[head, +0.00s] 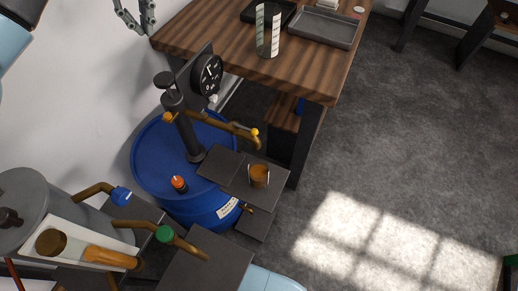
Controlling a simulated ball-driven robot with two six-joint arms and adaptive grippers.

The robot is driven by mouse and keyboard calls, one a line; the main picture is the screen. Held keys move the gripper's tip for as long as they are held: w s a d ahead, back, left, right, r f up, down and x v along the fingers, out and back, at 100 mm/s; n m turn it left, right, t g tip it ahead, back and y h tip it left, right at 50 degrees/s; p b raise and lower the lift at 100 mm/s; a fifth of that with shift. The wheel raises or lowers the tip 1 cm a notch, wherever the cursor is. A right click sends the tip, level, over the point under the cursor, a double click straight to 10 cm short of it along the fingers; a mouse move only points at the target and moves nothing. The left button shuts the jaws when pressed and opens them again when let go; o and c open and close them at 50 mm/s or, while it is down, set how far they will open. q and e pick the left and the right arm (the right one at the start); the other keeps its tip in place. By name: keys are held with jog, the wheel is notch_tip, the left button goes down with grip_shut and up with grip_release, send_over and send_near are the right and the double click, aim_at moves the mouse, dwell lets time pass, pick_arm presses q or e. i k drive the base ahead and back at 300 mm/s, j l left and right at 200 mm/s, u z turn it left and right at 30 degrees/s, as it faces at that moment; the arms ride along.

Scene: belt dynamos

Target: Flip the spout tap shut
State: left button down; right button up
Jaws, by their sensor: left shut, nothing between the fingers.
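A brass spout (225,124) runs right from a dark pump column (186,130) on a blue drum (150,165). A small yellow tap (254,132) sits at the spout's outer end; its open or shut position is too small to tell. An orange-brown cup (259,177) stands on a dark shelf below that end. A blue tap (121,195) and a green tap (165,234) sit on other brass pipes at lower left. My left gripper (142,32) is at the top left, beside the table corner, empty and shut, well apart from the spout. My right gripper is not in view.
A wooden table (205,35) at the back holds a clear striped cylinder (268,32) and grey trays (323,28). A round black gauge (207,75) stands behind the spout. An orange-topped knob (179,183) is on the drum. The floor at right is clear.

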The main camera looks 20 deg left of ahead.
aim_at(254, 132)
jog(key=k+l, duration=0.55)
jog(key=l, duration=0.2)
jog(key=k+l, duration=0.6)
jog(key=l, duration=0.1)
